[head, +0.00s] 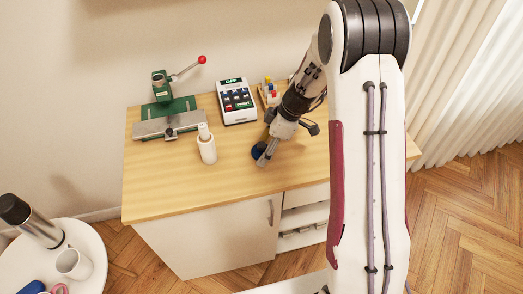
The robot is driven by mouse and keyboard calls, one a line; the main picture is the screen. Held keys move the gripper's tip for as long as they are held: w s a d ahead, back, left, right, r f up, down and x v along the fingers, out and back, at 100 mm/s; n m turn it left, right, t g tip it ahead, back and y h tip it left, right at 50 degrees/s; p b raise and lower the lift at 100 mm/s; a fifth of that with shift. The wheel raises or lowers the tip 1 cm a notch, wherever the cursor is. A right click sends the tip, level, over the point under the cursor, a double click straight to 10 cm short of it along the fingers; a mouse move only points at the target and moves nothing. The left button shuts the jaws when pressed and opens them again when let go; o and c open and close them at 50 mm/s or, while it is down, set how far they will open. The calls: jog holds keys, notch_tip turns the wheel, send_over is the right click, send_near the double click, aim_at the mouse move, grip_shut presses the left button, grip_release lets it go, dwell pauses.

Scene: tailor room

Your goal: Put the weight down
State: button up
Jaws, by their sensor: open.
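A small dark blue round object, likely the weight (257,150), rests on the wooden desk (185,186) right of its middle. My gripper (264,158) reaches down from the upper right and is at the blue object. It is open. One finger shows in front of the object and hides part of it. I cannot tell whether the fingers touch it or whether it stands between them.
A green press with a red-knobbed lever (165,95), a white keypad device (236,101), a white cone or spool (206,146) and a small rack of colored items (269,92) stand on the desk. The desk's front left is clear. A round white table (92,245) holds a mug (73,264).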

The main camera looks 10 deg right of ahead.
aim_at(264, 144)
jog(key=shift+c, duration=0.3)
jog(key=c, duration=1.6)
jog(key=shift+r, duration=0.15)
jog(key=shift+r, duration=4.9)
